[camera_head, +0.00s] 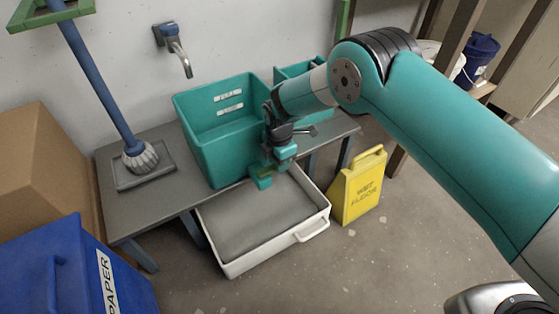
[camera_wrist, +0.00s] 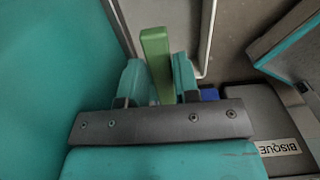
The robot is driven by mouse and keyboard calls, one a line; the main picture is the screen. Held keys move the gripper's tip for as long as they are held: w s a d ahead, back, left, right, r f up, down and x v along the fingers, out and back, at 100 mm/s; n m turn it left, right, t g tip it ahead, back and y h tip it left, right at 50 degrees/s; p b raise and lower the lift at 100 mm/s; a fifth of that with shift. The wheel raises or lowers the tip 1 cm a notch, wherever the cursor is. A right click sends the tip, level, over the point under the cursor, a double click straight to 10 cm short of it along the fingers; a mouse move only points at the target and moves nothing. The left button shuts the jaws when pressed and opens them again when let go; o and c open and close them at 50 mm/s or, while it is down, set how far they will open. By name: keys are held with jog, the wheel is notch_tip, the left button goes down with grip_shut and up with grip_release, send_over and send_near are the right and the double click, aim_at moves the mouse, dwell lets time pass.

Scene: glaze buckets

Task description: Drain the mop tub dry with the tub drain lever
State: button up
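The mop tub (camera_head: 225,150) is a tall teal open box on a grey bench, with two white label strips on its inner back wall. I cannot make out any water in it. The drain lever shows in the wrist view as an upright green bar (camera_wrist: 156,60). My gripper (camera_head: 264,180) is at the tub's lower right front corner; in the wrist view its two teal fingers (camera_wrist: 160,82) stand close against both sides of the lever, with no clear gap. The gripper hides most of the lever in the head view.
A white-rimmed tray (camera_head: 270,256) with a grey inside sits below the bench front. A yellow wet-floor sign (camera_head: 358,187) stands right of it. A mop (camera_head: 138,157) stands on the bench (camera_head: 170,203); a wall tap (camera_head: 178,50) is behind. A blue paper bin (camera_head: 75,270) is front left.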

jog(key=shift+o, duration=1.4)
notch_tip(320, 180, up, 18)
jog(key=p, duration=0.5)
jog(key=shift+f, duration=0.25)
